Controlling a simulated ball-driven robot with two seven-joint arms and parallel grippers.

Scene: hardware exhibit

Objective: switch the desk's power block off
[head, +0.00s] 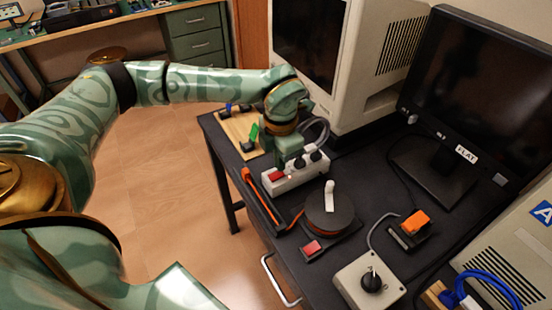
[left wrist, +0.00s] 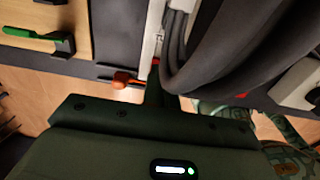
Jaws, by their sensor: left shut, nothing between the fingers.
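The power block (head: 309,174) is a white strip with black plugs in it, lying on the dark desk. Its red switch (head: 278,177) is at the near-left end; I cannot tell which way the rocker is tipped. My left gripper (head: 287,166) is shut and empty, pointing down at the block just behind the switch. I cannot tell whether it touches. In the left wrist view the shut fingers (left wrist: 158,95) reach toward the white block (left wrist: 151,40), with a bit of red at its end, partly hidden by the fingers and cables. My right gripper is not in view.
Thick grey cables (left wrist: 185,45) rise close beside the fingers. An orange-handled tool (head: 262,195) lies left of the block, and a cable reel (head: 328,217) stands in front. A wooden board with a green lever (head: 253,132) is behind left. A beige computer case (head: 385,65) stands behind.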

